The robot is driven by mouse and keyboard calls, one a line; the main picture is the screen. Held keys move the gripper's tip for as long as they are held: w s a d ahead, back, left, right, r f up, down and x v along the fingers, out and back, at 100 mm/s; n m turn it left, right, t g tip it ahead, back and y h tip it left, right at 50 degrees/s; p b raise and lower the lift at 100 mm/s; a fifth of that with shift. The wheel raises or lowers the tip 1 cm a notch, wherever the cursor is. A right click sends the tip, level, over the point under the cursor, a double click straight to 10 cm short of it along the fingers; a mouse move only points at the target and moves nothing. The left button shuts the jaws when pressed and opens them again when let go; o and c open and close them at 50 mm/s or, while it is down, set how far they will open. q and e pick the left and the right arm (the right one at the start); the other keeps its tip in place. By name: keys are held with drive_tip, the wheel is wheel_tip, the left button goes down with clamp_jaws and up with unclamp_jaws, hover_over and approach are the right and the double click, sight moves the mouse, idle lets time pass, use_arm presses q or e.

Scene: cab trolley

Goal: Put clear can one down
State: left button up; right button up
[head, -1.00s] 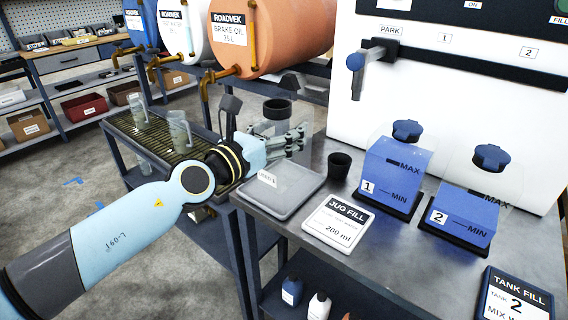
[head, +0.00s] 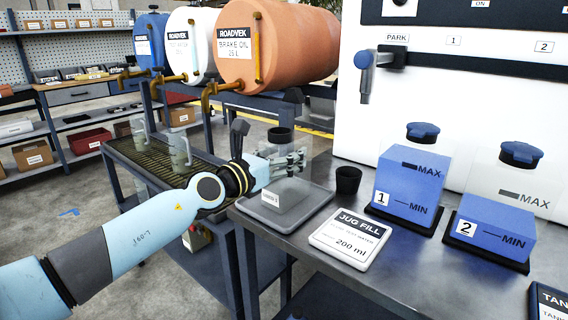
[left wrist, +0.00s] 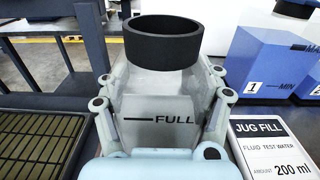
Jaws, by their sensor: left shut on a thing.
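The clear can (head: 283,190) is see-through with a black collar on top and a small white label low on its side. In the left wrist view the can (left wrist: 160,135) shows a FULL mark, and its black collar (left wrist: 163,45) stands above the fingers. My left gripper (head: 290,163) is shut around the can's body, which is upright over the grey tray (head: 322,200) on the metal bench. I cannot tell whether the can's base touches the tray. My right gripper is not in view.
A small black cup (head: 348,181) and the JUG FILL sign (head: 350,238) stand right of the tray. Two blue-filled tanks (head: 408,188) (head: 490,222) stand farther right. Two other clear jugs (head: 180,150) stand on the slatted drip rack (head: 150,155). Drums with taps (head: 275,50) are behind.

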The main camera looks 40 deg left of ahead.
use_arm(q)
drive_tip(key=o, duration=1.8)
